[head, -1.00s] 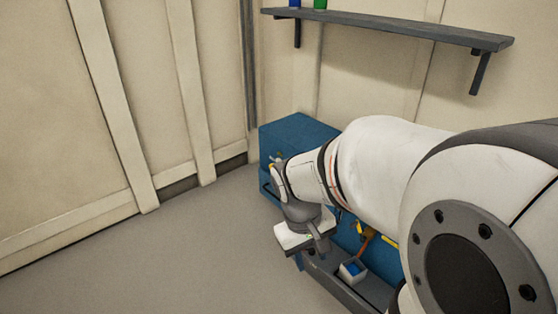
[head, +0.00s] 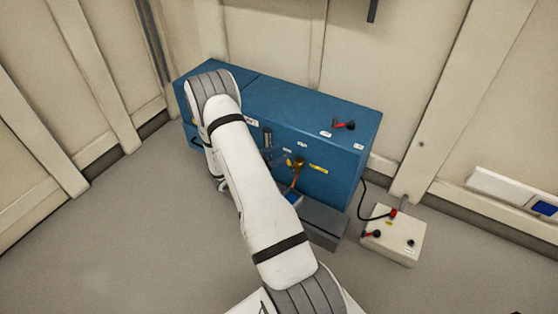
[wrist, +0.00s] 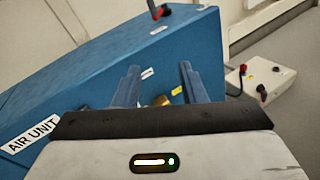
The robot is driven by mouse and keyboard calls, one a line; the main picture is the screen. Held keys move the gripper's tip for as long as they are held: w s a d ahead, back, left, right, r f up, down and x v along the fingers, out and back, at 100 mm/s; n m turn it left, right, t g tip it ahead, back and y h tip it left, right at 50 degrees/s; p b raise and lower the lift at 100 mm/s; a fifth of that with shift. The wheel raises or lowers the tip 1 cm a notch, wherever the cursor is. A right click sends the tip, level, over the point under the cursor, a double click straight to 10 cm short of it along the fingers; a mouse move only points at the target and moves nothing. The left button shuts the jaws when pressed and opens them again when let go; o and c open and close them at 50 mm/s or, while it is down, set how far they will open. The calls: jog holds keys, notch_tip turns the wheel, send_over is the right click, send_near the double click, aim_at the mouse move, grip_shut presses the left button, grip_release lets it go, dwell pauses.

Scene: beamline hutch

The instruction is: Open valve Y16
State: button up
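The blue air unit (head: 335,110) stands against the back wall; in the wrist view its side reads "AIR UNIT" (wrist: 32,135). A red-handled valve (head: 345,125) with a black knob sits on its top and shows in the wrist view (wrist: 158,11). On its front is a brass fitting (head: 297,162) with an orange part below, beside a yellow label (head: 318,169). My gripper (wrist: 160,76) is open, its two fingers apart, facing the front. The brass fitting (wrist: 160,101) shows partly between the fingers. Small labels are unreadable, so I cannot tell which valve is Y16.
A pale box (head: 395,238) with red and black controls stands on the floor at the right, joined to the unit by a black cable (head: 366,205). A grey ledge (head: 322,224) lies below the unit's front. Grey floor (head: 120,240) is clear at the left.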

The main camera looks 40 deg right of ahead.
notch_tip(320, 180, down, 13)
jog(key=w+n+t+p, duration=0.2)
jog(key=n+t, duration=0.5)
jog(key=x, duration=0.2)
jog(key=b+x, duration=0.1)
jog(key=x, duration=0.4)
jog(key=shift+w+d+f+b, duration=0.1)
jog(key=shift+w+b, duration=0.2)
jog(key=shift+w, duration=0.15)
grip_shut()
jog(key=shift+d, duration=0.15)
